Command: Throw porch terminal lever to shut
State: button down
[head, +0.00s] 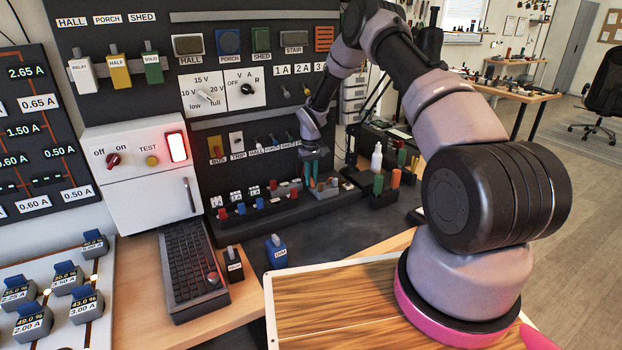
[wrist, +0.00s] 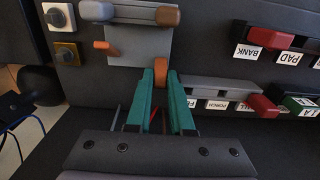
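In the head view my gripper (head: 314,168) reaches down to the terminal row at the foot of the panel. In the wrist view its teal fingers (wrist: 161,80) are close on both sides of an orange-brown lever end (wrist: 162,66), which fills the gap between the tips. That lever is on a grey terminal block (wrist: 138,46), which also bears a brown-ended lever (wrist: 168,16) and a small orange lever (wrist: 104,45). I cannot read a label on this block, so I cannot tell whether it is the porch terminal.
Red-ended parts (wrist: 268,38) over small labels stand to the right in the wrist view. Green and orange handles (head: 396,178) stand right of my gripper in the head view.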

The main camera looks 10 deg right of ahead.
jog(key=shift+s, duration=0.1)
jog(key=t, duration=0.1)
jog(key=s+t+y, duration=0.1)
jog(key=t, duration=0.1)
jog(key=shift+s+d+r, duration=0.15)
jog(key=shift+d, duration=0.05)
jog(key=shift+s+d+t+y, duration=0.15)
jog(key=shift+s+t+y, duration=0.15)
jog(key=shift+t, duration=0.65)
jog(key=shift+s+d+t+y, duration=0.1)
jog(key=shift+s+t+y, duration=0.2)
jog(key=shift+t, duration=0.65)
jog(key=c, duration=1.1)
grip_release()
jog(key=v, duration=1)
jog(key=shift+s+d+r, duration=0.15)
jog(key=shift+s+r, duration=0.05)
jog(key=shift+s, duration=0.1)
